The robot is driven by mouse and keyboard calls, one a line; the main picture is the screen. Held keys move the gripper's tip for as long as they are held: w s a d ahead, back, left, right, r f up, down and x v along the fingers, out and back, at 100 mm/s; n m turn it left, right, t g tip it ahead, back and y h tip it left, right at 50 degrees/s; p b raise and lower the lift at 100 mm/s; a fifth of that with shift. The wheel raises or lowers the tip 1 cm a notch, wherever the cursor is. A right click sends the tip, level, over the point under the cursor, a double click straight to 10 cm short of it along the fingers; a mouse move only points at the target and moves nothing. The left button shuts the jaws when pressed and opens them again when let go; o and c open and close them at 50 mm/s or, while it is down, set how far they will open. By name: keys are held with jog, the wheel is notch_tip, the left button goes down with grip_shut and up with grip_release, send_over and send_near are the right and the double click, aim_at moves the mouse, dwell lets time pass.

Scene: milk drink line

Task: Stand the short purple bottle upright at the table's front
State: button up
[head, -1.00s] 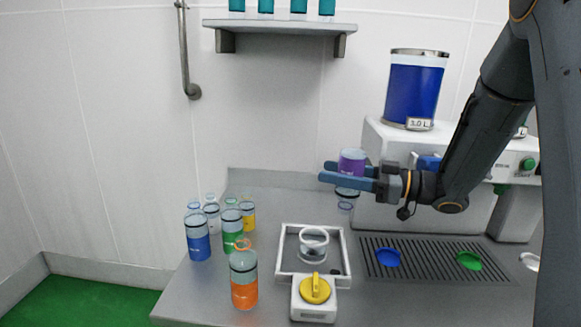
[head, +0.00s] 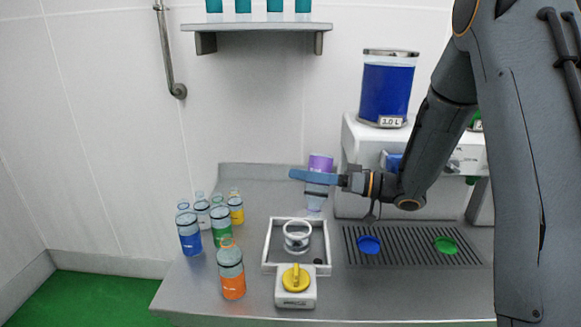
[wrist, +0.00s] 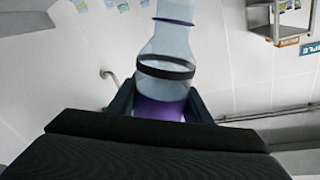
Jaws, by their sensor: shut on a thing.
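The short purple bottle (head: 320,163) is held in the air over the back of the metal table, left of the white machine. It is upside down and slightly tilted, with its purple end up and clear neck down. My gripper (head: 305,176) is shut on it around its middle. In the wrist view the bottle (wrist: 168,66) sits between the two dark fingers (wrist: 160,105), its purple part partly hidden by the gripper body. The table's front (head: 400,308) has bare metal to the right of the yellow-knobbed device.
Several bottles, including a blue one (head: 189,235) and an orange one (head: 231,272), stand at the table's left. A white-framed tray (head: 267,245) with a clear ring and a yellow-knobbed device (head: 296,285) occupy the middle. A drip grate (head: 410,248) lies right.

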jog(key=shift+w+d+r, duration=0.15)
jog(key=shift+d, duration=0.6)
jog(key=shift+a+f+m, duration=0.1)
jog(key=shift+a+m, duration=0.25)
jog(key=shift+m, duration=0.7)
jog(key=shift+a+f+m, duration=0.1)
jog(key=shift+a+m, duration=0.25)
jog(key=shift+m, duration=0.75)
jog(key=shift+a+m, duration=0.35)
jog(key=shift+m, duration=0.7)
jog(key=m, duration=0.6)
